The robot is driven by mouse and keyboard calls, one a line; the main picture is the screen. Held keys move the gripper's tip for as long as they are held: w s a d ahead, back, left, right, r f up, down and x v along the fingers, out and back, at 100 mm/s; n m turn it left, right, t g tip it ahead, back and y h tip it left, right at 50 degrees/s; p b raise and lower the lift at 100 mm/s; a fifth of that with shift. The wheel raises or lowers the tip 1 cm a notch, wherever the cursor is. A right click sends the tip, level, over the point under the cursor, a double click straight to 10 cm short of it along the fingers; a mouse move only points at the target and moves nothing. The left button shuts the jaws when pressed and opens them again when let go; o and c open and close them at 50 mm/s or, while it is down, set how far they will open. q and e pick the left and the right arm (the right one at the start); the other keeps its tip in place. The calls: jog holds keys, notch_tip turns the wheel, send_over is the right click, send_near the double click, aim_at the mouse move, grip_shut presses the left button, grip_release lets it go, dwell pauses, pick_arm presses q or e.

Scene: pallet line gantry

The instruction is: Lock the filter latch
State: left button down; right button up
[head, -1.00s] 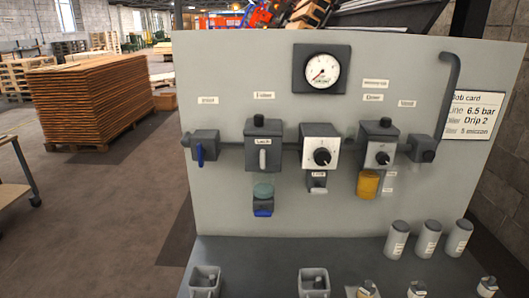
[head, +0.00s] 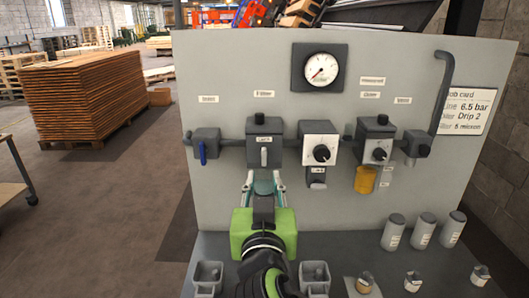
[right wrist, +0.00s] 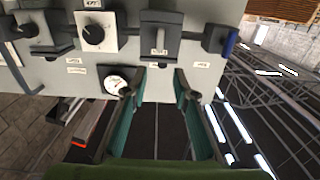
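The filter unit (head: 264,128) is a dark grey block on the panel, second from the left. On its front sits the light grey filter latch (head: 264,157), an upright lever under a small label. The block also shows in the right wrist view (right wrist: 162,22), turned upside down. The lower bowl is hidden behind the gripper. My left gripper is out of view.
A blue-handled valve (head: 203,150) is left of the filter. A regulator knob (head: 321,153) and a lubricator with an amber bowl (head: 365,180) are to the right. The gauge (head: 320,69) is above. Cylinders (head: 422,230) and holders (head: 208,277) stand on the shelf below.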

aim_at(264, 152)
jog(key=w+p, duration=0.4)
jog(key=w, duration=0.7)
jog(key=shift+w+d, duration=0.1)
jog(key=shift+w, duration=0.3)
jog(key=shift+w+f, duration=0.1)
jog(key=shift+w, duration=0.6)
grip_shut()
